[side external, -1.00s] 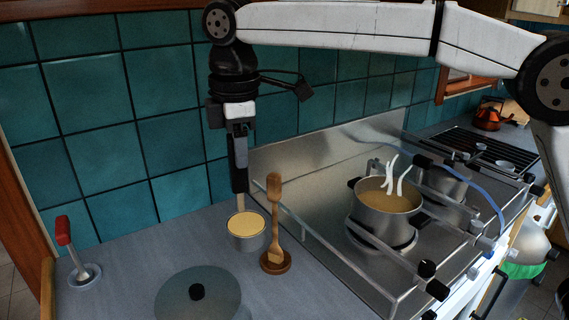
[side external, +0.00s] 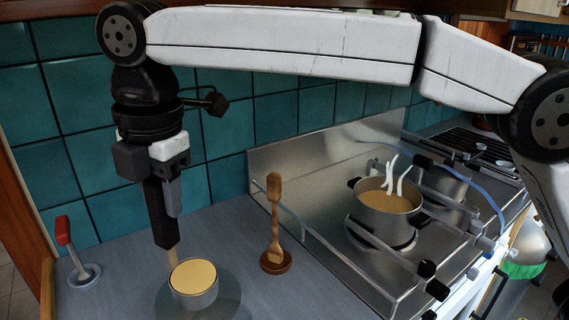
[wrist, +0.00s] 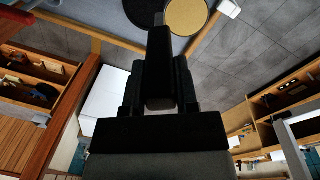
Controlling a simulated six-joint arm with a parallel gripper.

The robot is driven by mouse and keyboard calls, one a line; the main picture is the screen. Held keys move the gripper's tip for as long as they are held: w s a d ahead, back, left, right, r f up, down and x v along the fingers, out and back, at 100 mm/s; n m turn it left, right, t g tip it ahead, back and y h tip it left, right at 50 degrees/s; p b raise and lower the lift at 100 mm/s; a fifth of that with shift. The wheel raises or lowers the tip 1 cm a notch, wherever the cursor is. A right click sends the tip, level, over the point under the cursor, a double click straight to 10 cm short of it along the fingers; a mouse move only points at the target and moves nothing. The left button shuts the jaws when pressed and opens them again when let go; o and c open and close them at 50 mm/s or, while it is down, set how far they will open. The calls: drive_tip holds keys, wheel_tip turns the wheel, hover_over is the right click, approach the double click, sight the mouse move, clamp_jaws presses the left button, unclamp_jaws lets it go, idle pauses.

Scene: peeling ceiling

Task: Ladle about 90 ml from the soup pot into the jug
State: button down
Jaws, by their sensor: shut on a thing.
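My gripper (side external: 164,190) points down at the left of the side view, shut on the ladle's tan handle (side external: 172,258). The ladle's round metal bowl (side external: 197,299) hangs level below, filled with yellowish soup. The soup surface (wrist: 187,15) also shows at the top of the wrist view. The bowl overlaps the dark round lid (side external: 231,294) in the side view; the gap between them cannot be judged. The soup pot (side external: 388,216) stands steaming on the hob at the right, with brownish soup inside. I cannot make out a jug in either view.
A red-handled tool (side external: 64,230) stands at the far left. A clear rail (side external: 345,245) edges the hob.

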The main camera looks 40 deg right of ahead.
drive_tip(key=shift+s+d, duration=0.15)
drive_tip(key=shift+s+d+f+t+y, duration=0.35)
drive_tip(key=shift+s+d+f+t, duration=0.05)
drive_tip(key=shift+s+t, duration=0.25)
drive_tip(key=shift+s+d+f+t+y, duration=0.4)
drive_tip(key=shift+s+t, duration=0.2)
drive_tip(key=shift+s, duration=0.1)
drive_tip(key=shift+s+d+f+t+y, duration=0.35)
drive_tip(key=shift+s+t, duration=0.3)
drive_tip(key=shift+s+d+t+y, duration=0.3)
drive_tip(key=shift+s+t, duration=0.2)
drive_tip(key=shift+s, duration=0.1)
drive_tip(key=shift+s+d+t+y, duration=0.3)
drive_tip(key=shift+s+t, duration=0.2)
drive_tip(key=shift+s, duration=0.05)
drive_tip(key=shift+f, duration=0.1)
drive_tip(key=shift+s+d+f+t, duration=0.1)
drive_tip(key=shift+s+d+t, duration=0.1)
drive_tip(key=shift+s+t, duration=0.1)
drive_tip(key=shift+s+d, duration=0.1)
drive_tip(key=shift+s, duration=0.05)
idle(0.7)
drive_tip(key=shift+s+d+f+y, duration=0.1)
drive_tip(key=shift+s+f+y, duration=0.1)
drive_tip(key=shift+y, duration=0.1)
